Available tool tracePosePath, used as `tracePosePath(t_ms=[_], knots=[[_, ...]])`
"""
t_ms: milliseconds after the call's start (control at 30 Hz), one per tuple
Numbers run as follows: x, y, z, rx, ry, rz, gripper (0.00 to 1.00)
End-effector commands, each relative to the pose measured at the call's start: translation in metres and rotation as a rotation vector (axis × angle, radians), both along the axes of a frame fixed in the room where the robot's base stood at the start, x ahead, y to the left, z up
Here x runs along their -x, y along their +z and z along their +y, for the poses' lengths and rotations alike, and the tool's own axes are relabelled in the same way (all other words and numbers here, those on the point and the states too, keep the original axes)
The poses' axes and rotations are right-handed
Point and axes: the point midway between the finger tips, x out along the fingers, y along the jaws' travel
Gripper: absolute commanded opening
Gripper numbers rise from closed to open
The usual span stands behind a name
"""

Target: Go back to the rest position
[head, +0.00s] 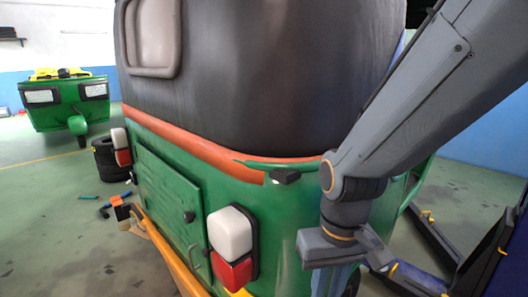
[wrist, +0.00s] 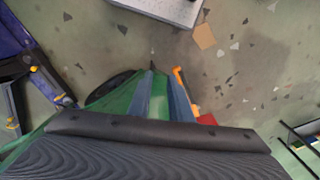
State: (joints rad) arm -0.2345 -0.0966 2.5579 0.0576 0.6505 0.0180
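My gripper shows in the wrist view (wrist: 163,78) as two blue-grey fingers set apart. Nothing is held between them; green bodywork and floor show in the gap. In the head view its wrist hangs down at the rear right corner of the green rickshaw (head: 172,190), and the fingers are partly cut off by the lower edge. I cannot tell whether they touch the bodywork. The rickshaw has a black canopy (head: 270,75), an orange band and a red-and-white tail lamp (head: 232,245). My arm comes down from the upper right.
Blue lift arms (head: 430,255) stand at the lower right. Stacked black tyres (head: 108,160) and loose tools (head: 117,205) lie left of the rickshaw. Another green rickshaw (head: 65,107) stands at the far left. Open floor (head: 50,245) lies at the lower left.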

Motion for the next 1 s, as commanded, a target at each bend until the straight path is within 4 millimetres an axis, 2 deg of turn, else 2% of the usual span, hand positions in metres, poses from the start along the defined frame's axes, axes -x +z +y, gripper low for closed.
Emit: tracePosePath(t_ms=[33, 100, 300, 433, 633, 1000], knots=[[0.004, 0.018, -0.008, 0.004, -0.023, 0.005, 0.18], [0.006, 0.031, -0.018, 0.009, -0.048, 0.008, 0.18], [0.014, 0.065, -0.047, 0.023, -0.117, 0.018, 0.18], [0.018, 0.081, -0.062, 0.029, -0.153, 0.022, 0.18], [0.021, 0.090, -0.076, 0.034, -0.178, 0.026, 0.18], [0.021, 0.089, -0.077, 0.035, -0.179, 0.026, 0.18]])
